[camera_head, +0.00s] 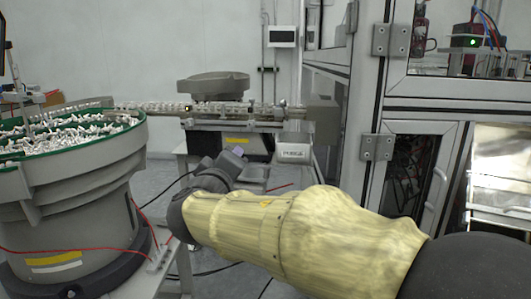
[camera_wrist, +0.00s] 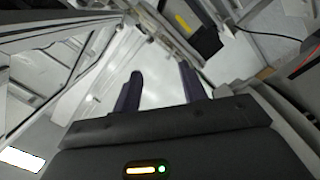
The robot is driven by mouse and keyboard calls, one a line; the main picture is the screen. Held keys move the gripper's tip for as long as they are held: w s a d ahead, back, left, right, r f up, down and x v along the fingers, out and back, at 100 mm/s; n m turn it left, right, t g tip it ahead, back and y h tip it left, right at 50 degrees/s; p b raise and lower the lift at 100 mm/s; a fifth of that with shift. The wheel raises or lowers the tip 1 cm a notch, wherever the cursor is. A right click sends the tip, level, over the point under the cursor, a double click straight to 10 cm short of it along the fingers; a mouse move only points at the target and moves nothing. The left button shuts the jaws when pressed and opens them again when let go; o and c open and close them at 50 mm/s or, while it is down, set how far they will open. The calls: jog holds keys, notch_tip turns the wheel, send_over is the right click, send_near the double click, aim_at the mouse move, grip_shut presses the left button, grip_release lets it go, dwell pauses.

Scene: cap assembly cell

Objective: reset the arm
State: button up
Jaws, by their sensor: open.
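My arm, in a yellowish cover, reaches from the lower right toward the middle in the head view. My gripper (camera_wrist: 160,90) shows in the wrist view as two dark fingers set well apart. It is open, and nothing is between the fingers.
A round feeder bowl (camera_head: 70,165) full of small white parts stands at the left. A linear feeder track (camera_head: 150,107) runs along the back toward a second feeder (camera_head: 213,84). A framed machine cabinet (camera_head: 410,150) stands at the right. Cables lie on the floor.

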jog(key=s+d+f+m+g+h, duration=0.15)
jog(key=d+f+g, duration=0.25)
jog(key=d+f, duration=0.45)
jog(key=s+d+f+m+g+h, duration=0.1)
jog(key=s+d+f+g, duration=0.35)
jog(key=f, duration=0.75)
jog(key=s+d+f+m+g+y, duration=0.25)
jog(key=s+d+f+m, duration=0.2)
jog(key=s+f, duration=0.25)
jog(key=s+d+f+m+g+y, duration=0.25)
jog(key=s+d+f+g, duration=0.2)
jog(key=s+f, duration=0.25)
notch_tip(320, 180, up, 37)
jog(key=p, duration=3.7)
jog(key=shift+w+d+t+h, duration=0.3)
jog(key=shift+d+t+h, duration=0.05)
jog(key=shift+d, duration=0.05)
jog(key=shift+f, duration=0.15)
jog(key=shift+c, duration=0.6)
